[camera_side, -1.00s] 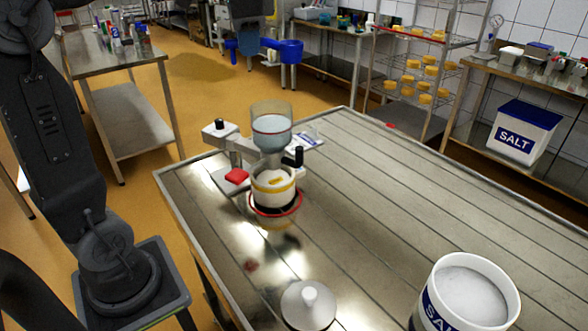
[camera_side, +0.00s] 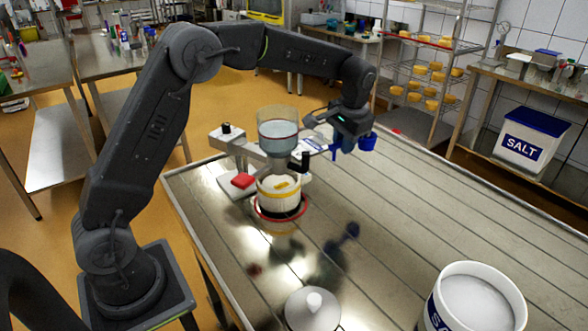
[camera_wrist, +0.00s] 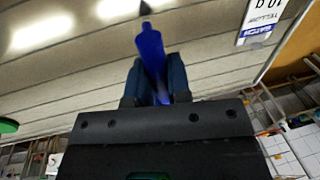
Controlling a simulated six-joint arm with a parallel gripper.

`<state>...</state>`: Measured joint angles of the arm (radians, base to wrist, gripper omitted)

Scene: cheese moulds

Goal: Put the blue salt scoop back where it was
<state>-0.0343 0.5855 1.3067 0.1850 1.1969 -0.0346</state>
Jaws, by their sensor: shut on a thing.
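My gripper (camera_side: 352,138) is above the table, behind and right of the filling stand. It is shut on the blue salt scoop (camera_side: 367,143), whose blue part shows right of and below the jaws. In the wrist view the scoop's blue handle (camera_wrist: 151,50) runs up between the two fingers (camera_wrist: 154,82); its bowl is not clearly seen. A dark blue reflection lies on the tabletop below. The open white salt tub (camera_side: 470,303), full of salt, stands at the front right, partly cut off by the frame edge.
The filling stand's clear funnel (camera_side: 278,130) is over a white mould (camera_side: 279,192) with a red ring, close to my gripper. A round lid (camera_side: 312,310) lies at the front. A labelled card (camera_wrist: 262,18) is on the table. The table's middle and right (camera_side: 430,215) are clear.

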